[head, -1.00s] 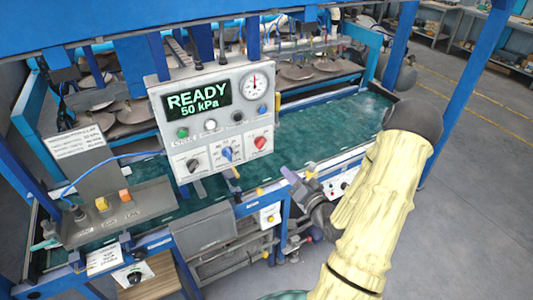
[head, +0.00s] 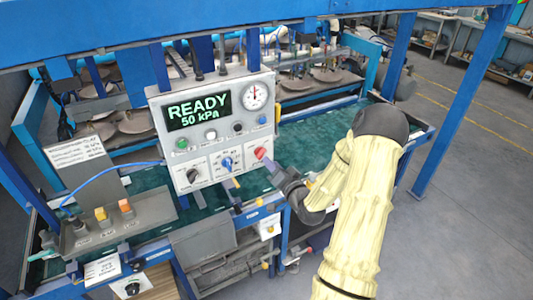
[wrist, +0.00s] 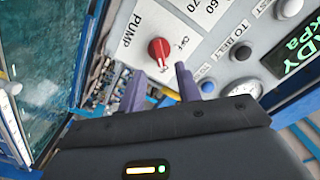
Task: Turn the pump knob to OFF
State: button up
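The red pump knob (wrist: 160,49) sits on the white control panel, beside the word PUMP in the wrist view. A small OFF label is to its right there; a pale mark shows at the knob's lower edge, but its exact setting is hard to read. In the head view the red knob (head: 260,153) is at the panel's lower right. My gripper (wrist: 160,73) is open and empty, its two purple fingers apart just below the knob in the wrist view. In the head view my gripper (head: 270,166) is close to the panel's lower right corner. Contact with the knob does not show.
The control panel (head: 243,133) also carries a blue knob (head: 226,164), a black knob (head: 193,175), several buttons and a gauge (head: 254,95). Its display reads READY 50 kPa. The green conveyor bed (head: 320,135) lies behind. Open floor (head: 470,180) is at right.

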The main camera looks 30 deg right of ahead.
aim_at(264, 154)
jog(key=shift+w+p, duration=0.7)
jog(key=shift+w, duration=1.7)
jog(key=shift+c, duration=0.2)
grip_shut()
